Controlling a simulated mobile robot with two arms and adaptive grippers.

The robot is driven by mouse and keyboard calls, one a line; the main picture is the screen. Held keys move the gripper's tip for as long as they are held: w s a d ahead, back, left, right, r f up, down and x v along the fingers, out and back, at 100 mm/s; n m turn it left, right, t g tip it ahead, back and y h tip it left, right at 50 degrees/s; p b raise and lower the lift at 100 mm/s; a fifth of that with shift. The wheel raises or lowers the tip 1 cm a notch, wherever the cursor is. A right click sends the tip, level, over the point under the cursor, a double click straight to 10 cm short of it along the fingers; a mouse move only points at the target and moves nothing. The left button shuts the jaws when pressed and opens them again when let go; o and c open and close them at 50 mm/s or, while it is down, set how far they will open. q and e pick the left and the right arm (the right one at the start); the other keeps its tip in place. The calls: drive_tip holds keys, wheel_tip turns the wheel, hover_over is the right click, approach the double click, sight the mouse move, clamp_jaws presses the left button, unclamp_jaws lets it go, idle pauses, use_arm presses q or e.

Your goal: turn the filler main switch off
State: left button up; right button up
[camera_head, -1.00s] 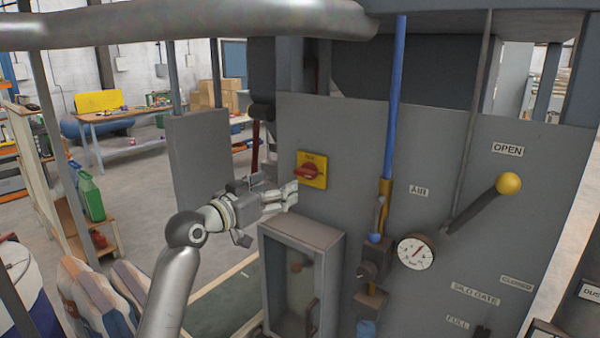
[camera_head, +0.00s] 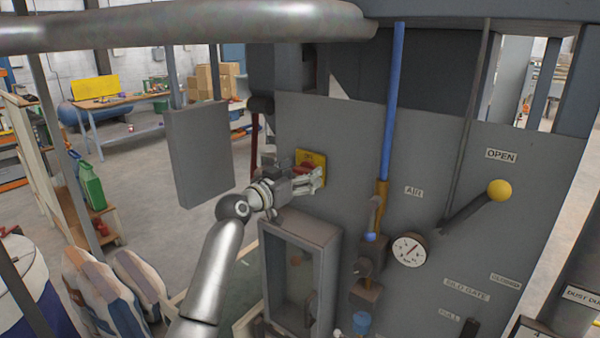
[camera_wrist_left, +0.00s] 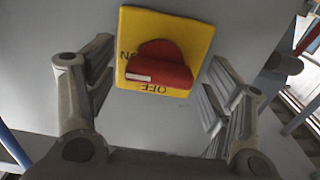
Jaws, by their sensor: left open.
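The filler main switch is a yellow plate (camera_head: 312,157) with a red knob, on the grey filler panel. In the left wrist view the red knob (camera_wrist_left: 163,66) lies sideways, its white mark pointing left to the letters ON. The word OFF is on the plate's lower edge there, upside down. My left gripper (camera_head: 316,180) is open and empty in front of the switch, partly covering it in the head view. In the wrist view its fingers stand on either side of the knob, apart from it. My right gripper is not in view.
Below the switch is a framed box with a window (camera_head: 334,243). To the right are a blue pipe (camera_head: 393,100), a pressure gauge (camera_head: 409,249) and a lever with a yellow ball (camera_head: 499,190). A grey plate (camera_head: 198,155) stands left of my arm.

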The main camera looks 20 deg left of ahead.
use_arm(q)
drive_tip(key=c, duration=1)
drive_tip(key=shift+n, duration=1.4)
drive_tip(key=n, duration=0.5)
drive_tip(key=shift+n, duration=0.3)
drive_tip(key=n, duration=0.5)
drive_tip(key=shift+n, duration=2.2)
